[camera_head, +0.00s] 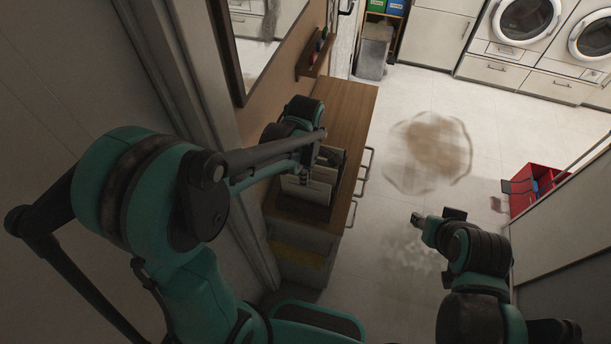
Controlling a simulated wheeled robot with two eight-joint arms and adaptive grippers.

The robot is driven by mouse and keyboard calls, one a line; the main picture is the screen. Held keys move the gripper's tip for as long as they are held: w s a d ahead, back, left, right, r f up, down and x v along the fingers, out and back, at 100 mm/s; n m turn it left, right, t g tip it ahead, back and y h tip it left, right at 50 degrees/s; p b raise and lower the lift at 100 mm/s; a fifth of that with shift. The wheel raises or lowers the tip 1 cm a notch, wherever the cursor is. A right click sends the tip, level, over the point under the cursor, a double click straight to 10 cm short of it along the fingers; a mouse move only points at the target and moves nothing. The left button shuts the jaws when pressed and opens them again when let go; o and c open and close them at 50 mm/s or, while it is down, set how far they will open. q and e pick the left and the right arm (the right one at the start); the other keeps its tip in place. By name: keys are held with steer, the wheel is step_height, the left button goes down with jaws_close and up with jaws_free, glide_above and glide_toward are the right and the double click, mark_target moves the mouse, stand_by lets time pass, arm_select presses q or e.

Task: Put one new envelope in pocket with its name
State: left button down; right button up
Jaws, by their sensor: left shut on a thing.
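A dark rack with pockets (330,215) stands on the wooden cabinet top, with pale envelopes (305,192) upright in it. My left gripper (306,172) is over the rack at its left side, pointing down. It is shut on a pale envelope, partly hidden by the gripper and arm. I cannot tell how far that envelope sits inside a pocket. No names on the envelopes or pockets are readable. My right gripper (437,215) is over the floor, away from the cabinet, with its fingers apart and nothing between them.
The wooden cabinet (350,105) has handles on its right side. A wall shelf (315,55) and a mirror (262,40) are above it. A red crate (522,185) stands at the right. Washing machines (527,18) line the back. The floor between is open, with blurry brownish and pale patches.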

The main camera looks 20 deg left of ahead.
arm_select(q)
steer(key=shift+f+b, duration=0.3)
steer(key=shift+f, duration=0.3)
steer(key=c, duration=1.6)
jaws_free()
steer(key=shift+r, duration=0.1)
step_height(320, 180, up, 12)
steer(key=s+a+f+m+t+b, duration=0.2)
steer(key=s+f+m+t+b, duration=0.1)
steer(key=s+f+m+b, duration=0.2)
steer(key=s+a+f+m+t+b, duration=0.2)
steer(key=s+f+m+t+b, duration=0.2)
steer(key=f+m+b, duration=0.3)
step_height(320, 180, down, 2)
steer(key=s+m, duration=0.1)
steer(key=m, duration=0.4)
steer(key=shift+s+a+m, duration=0.15)
steer(key=shift+a+m, duration=0.15)
steer(key=shift+a, duration=0.05)
